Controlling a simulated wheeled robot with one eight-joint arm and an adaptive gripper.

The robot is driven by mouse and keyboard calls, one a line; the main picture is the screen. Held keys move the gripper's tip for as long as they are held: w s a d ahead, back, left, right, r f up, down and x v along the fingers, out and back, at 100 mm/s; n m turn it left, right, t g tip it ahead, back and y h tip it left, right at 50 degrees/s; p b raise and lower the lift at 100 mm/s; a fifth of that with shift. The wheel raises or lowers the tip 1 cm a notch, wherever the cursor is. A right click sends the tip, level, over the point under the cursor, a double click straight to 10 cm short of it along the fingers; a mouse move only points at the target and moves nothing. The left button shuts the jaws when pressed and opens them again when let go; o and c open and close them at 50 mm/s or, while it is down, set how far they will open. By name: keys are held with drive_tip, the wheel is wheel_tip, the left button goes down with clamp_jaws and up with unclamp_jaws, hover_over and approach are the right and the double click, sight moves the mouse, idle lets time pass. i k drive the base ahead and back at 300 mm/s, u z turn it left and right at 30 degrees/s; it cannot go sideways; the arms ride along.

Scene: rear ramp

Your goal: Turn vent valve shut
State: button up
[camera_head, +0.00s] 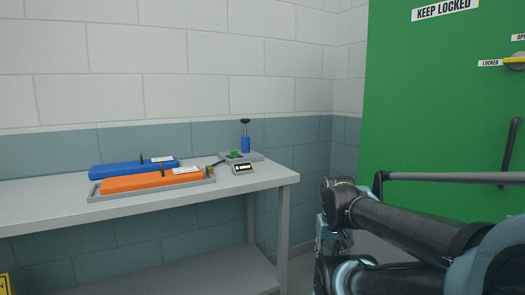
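No part in view can be made out for certain as the vent valve. A small green part (234,155) sits on a small grey tray (254,156) near the right end of the bench; it is too small to tell whether it is a valve handle. A blue cylinder with a black top (245,143) stands upright on the same tray. A small brass-coloured fitting (210,176) lies by the orange slab's right end. My arm fills the lower right, well to the right of the bench. My gripper cannot be made out; only arm links show.
A grey bench (60,208) against the wall bears a blue slab (120,169) and an orange slab (140,182) in a tray. A small display box (243,168) sits near its front edge. A green door (430,110) with a yellow-handled lock (514,60) stands at right.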

sight(234, 153)
drive_tip(key=z, duration=0.65)
drive_tip(key=k, duration=1.05)
drive_tip(key=u, duration=1.05)
drive_tip(key=i, duration=1)
drive_tip(key=z, duration=0.05)
